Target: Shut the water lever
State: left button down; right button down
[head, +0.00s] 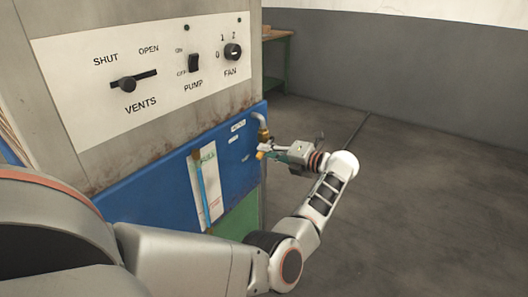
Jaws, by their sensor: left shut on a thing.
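The water tap (264,134), a brass fitting on a short bent pipe, sticks out near the right edge of the blue panel on the machine. My left gripper (268,153) is at the tap, just below the pipe, and is shut on a small part there, which looks like the water lever. A small orange-yellow tip shows at the fingers. The fingers hide most of the lever, so its exact angle cannot be told. My right gripper is not in view.
A white control panel (150,62) with a vents slider (128,84), a pump switch (194,63) and a fan knob (232,51) is above the blue panel (150,190). A green table (276,35) stands behind. The floor at right is clear, apart from a dark line.

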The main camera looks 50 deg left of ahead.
pick_arm(q)
jog(key=shift+s+r+m+g+p, duration=0.15)
jog(key=shift+r+m+g, duration=0.25)
jog(key=shift+m, duration=0.45)
jog(key=shift+r+m+g+p, duration=0.2)
jog(key=shift+r+m, duration=0.3)
jog(key=shift+m, duration=0.35)
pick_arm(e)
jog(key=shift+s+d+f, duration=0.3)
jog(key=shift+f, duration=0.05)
pick_arm(q)
jog(key=c, duration=2)
grip_release()
jog(key=shift+r, duration=0.1)
jog(key=v, duration=1.2)
jog(key=shift+r, duration=0.25)
